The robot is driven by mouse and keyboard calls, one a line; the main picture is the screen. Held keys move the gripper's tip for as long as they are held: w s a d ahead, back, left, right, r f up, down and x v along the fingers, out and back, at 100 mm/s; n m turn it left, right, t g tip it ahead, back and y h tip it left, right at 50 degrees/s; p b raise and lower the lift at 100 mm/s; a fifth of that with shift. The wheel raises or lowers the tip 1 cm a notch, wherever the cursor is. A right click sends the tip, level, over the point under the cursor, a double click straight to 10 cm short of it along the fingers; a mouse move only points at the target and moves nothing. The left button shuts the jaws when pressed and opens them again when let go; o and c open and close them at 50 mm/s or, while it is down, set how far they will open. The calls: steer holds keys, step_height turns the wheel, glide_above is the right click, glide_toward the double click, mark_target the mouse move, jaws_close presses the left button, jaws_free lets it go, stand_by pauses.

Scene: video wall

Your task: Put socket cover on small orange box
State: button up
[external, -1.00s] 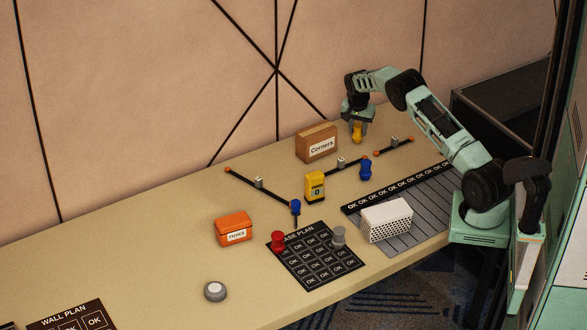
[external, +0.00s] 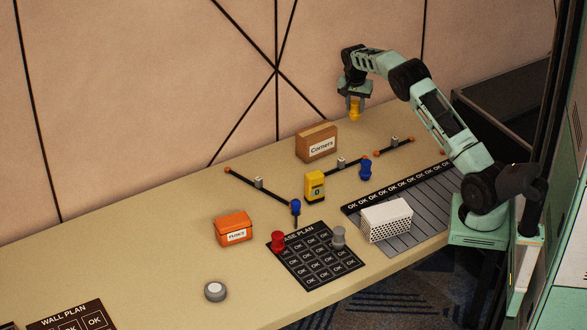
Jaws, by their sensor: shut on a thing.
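The small orange box (external: 233,229) with a white label stands on the table left of the dark plan mat. My gripper (external: 355,101) is at the back of the table, pointing down, shut on a small yellow knob-shaped piece (external: 355,114). The piece hangs above the table, behind and right of the brown box, far from the orange box. A round grey disc with a pale top (external: 215,291) lies on the table in front of the orange box. I cannot tell from its look which piece is the socket cover.
A brown "Corners" box (external: 317,143) stands between my gripper and the orange box. Near it are a yellow device (external: 314,187), blue pieces (external: 365,170) and thin bars. A red piece (external: 278,241) and grey piece (external: 338,237) stand on the mat; a white perforated box (external: 386,220) is right.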

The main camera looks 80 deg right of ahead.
steer(key=w+a+n, duration=0.1)
steer(key=w+a, duration=0.3)
steer(key=w+a+r+n+p, duration=0.1)
steer(key=w+a+n, duration=0.1)
steer(key=w+a, duration=0.2)
steer(key=w+a+r+n, duration=0.1)
steer(key=w+a+n, duration=0.1)
steer(key=a, duration=0.3)
steer(key=shift+w+r+t, duration=0.1)
steer(key=shift+w+t, duration=0.3)
steer(key=shift+w, duration=0.5)
steer(key=w+a+r+n+y+p, duration=0.15)
steer(key=w+a+n, duration=0.3)
steer(key=a, duration=0.85)
steer(key=w+a+r+n+t+p, duration=0.15)
steer(key=w+a+n, duration=0.3)
steer(key=a, duration=0.95)
steer(key=w+a+r+n+p, duration=0.15)
steer(key=w+a+n, duration=0.3)
steer(key=a, duration=0.85)
steer(key=p, duration=0.1)
glide_above(242, 216)
steer(key=shift+a+f, duration=0.1)
steer(key=shift+f, duration=4.45)
steer(key=shift+f, duration=0.1)
steer(key=shift+f, duration=0.1)
steer(key=o, duration=0.9)
steer(key=shift+w, duration=0.1)
steer(key=shift+o, duration=0.2)
